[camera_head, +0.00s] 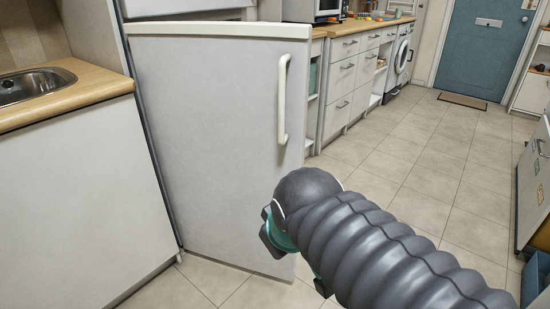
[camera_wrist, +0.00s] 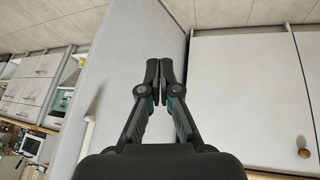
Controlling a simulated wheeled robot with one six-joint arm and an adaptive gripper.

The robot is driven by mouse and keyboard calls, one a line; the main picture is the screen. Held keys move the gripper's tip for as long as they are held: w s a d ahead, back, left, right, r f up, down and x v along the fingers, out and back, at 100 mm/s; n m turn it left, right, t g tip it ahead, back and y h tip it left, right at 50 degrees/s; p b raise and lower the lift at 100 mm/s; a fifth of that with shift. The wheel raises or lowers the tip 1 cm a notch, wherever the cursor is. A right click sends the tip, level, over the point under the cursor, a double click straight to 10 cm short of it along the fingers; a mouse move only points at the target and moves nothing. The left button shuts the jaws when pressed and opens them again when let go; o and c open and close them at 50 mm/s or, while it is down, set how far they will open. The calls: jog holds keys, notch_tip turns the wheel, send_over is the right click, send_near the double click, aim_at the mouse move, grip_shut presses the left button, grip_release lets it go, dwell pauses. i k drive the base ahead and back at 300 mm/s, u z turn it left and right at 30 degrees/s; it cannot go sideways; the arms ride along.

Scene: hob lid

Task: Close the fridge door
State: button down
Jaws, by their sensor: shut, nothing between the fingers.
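The white fridge door (camera_head: 215,120) stands ajar in the head view, with its outer face towards me and its free edge on the right. Its long white upright handle (camera_head: 283,100) is near that edge. In the wrist view, which is upside down, the door (camera_wrist: 130,45) fills the middle and the handle (camera_wrist: 86,138) shows at lower left. My gripper (camera_wrist: 159,66) is shut and empty in front of the door's face; I cannot tell whether it touches. In the head view my arm hides the fingertips. The inside of the fridge is hidden.
A white cabinet (camera_head: 70,200) with a wooden worktop and a steel sink (camera_head: 35,85) stands left of the door. Drawers (camera_head: 345,75) and a washing machine (camera_head: 402,60) line the wall behind.

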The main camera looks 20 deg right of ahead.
aim_at(226, 104)
jog(key=k, duration=1.25)
jog(key=z, duration=0.5)
jog(key=i, duration=0.55)
jog(key=z, duration=0.35)
